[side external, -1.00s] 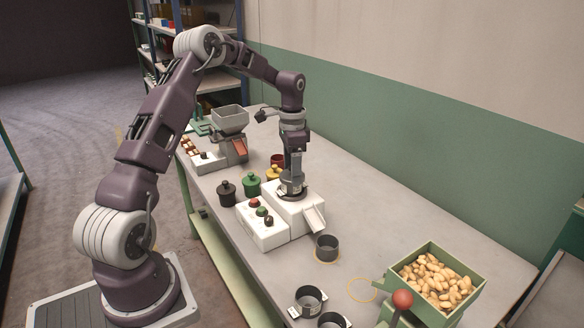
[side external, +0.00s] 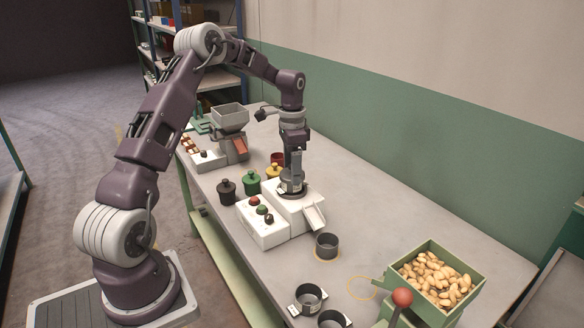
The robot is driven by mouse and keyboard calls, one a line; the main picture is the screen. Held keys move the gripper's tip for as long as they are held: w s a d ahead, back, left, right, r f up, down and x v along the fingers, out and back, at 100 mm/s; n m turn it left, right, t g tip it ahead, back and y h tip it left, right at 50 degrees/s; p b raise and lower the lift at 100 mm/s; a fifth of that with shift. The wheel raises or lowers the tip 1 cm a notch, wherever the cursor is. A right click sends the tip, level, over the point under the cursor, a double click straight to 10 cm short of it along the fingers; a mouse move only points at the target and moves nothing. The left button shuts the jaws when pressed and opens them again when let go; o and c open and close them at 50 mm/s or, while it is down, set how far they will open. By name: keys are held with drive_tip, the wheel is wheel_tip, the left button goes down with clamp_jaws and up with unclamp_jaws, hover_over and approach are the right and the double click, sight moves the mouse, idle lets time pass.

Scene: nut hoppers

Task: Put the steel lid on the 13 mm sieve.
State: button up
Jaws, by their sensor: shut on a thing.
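My gripper (side external: 291,178) points straight down over the white machine (side external: 300,208) at the middle of the table. It is shut on what looks like the steel lid, at the top of a dark grey round part (side external: 292,188) on the machine. The fingers hide most of the lid. That round part looks like a sieve, but its size label is not readable, and I cannot tell whether the lid touches it. Two open ring-like sieves with pale tags, one (side external: 309,298) and another (side external: 332,319), stand at the front edge.
A dark cup (side external: 327,246) stands below the machine's chute. Black (side external: 226,192), green (side external: 252,182) and yellow (side external: 273,172) lidded pots stand to the left. A green bin of nuts (side external: 469,297) is at the right; a grey hopper (side external: 230,118) stands behind. The table's right rear is clear.

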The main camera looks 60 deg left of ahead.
drive_tip(key=shift+f, duration=0.4)
idle(0.5)
drive_tip(key=o, duration=1.6)
drive_tip(key=shift+o, duration=0.2)
drive_tip(key=shift+r, duration=3.5)
